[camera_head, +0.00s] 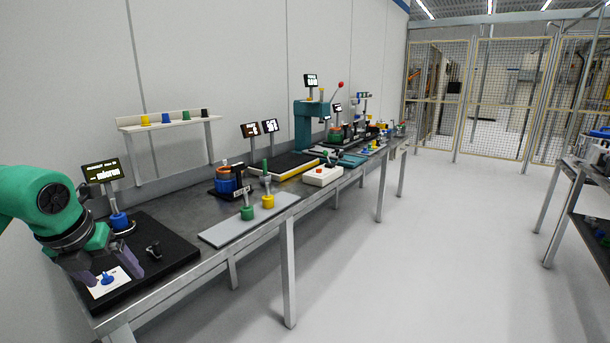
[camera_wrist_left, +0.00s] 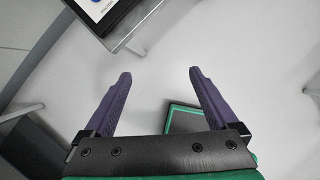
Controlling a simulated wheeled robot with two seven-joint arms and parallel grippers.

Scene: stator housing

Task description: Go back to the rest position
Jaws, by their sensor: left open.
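My left gripper (camera_head: 115,275) shows at the left of the head view, on a green arm, with its purple fingers in front of the black board (camera_head: 178,252) at the near end of the bench. In the left wrist view the two fingers (camera_wrist_left: 157,85) are wide apart with nothing between them, over pale floor. A white card with a blue mark (camera_head: 107,282) shows beside the fingers in the head view. My right gripper is not in view.
The long workbench (camera_head: 215,257) runs along the wall. It carries a grey plate (camera_head: 225,233) with green and yellow parts, a blue-orange part (camera_head: 228,178), a white box with a red button (camera_head: 322,176) and a teal press (camera_head: 305,125). Open floor (camera_head: 420,250) lies right of it.

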